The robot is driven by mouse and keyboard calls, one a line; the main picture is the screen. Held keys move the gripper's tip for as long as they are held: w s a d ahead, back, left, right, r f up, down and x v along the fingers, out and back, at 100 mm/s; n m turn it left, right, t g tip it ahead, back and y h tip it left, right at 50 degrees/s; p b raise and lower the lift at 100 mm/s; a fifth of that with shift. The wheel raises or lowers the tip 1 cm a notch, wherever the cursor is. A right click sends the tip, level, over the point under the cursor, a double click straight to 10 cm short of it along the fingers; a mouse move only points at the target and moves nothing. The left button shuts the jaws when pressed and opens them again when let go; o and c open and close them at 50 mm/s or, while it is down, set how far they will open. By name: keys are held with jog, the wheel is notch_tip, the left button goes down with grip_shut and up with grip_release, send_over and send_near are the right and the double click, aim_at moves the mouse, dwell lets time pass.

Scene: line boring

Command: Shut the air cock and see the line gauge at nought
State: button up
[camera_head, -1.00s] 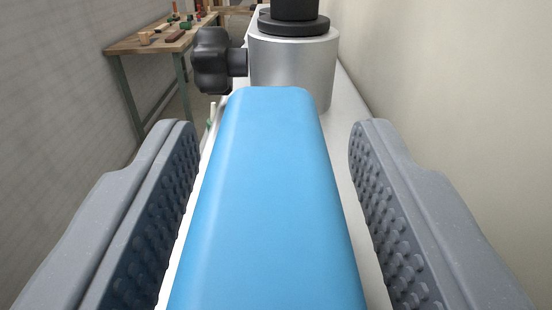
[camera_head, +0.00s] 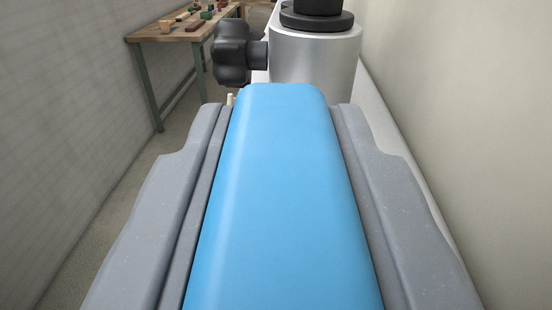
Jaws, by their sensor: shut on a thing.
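A long blue bar-shaped handle (camera_head: 280,190) runs up the middle of the head camera view; I take it for the air cock's lever. My gripper (camera_head: 276,112) is shut on it, with one grey finger pressed against each side. The far end of the handle shows just beyond the fingertips, close in front of a silver cylinder (camera_head: 315,62). The near end runs out of the bottom of the view. No gauge face is in view.
A black lobed knob (camera_head: 236,52) sticks out left of the silver cylinder, and a black cap (camera_head: 317,16) sits on top. Walls rise on both sides; bare floor shows at left.

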jog(key=shift+d, duration=0.2)
jog(key=shift+a+f+n+y, duration=0.1)
jog(key=shift+f+n+y, duration=0.2)
jog(key=shift+y, duration=0.2)
jog(key=shift+s, duration=0.15)
jog(key=o, duration=1)
jog(key=shift+r, duration=0.1)
jog(key=shift+a, duration=0.15)
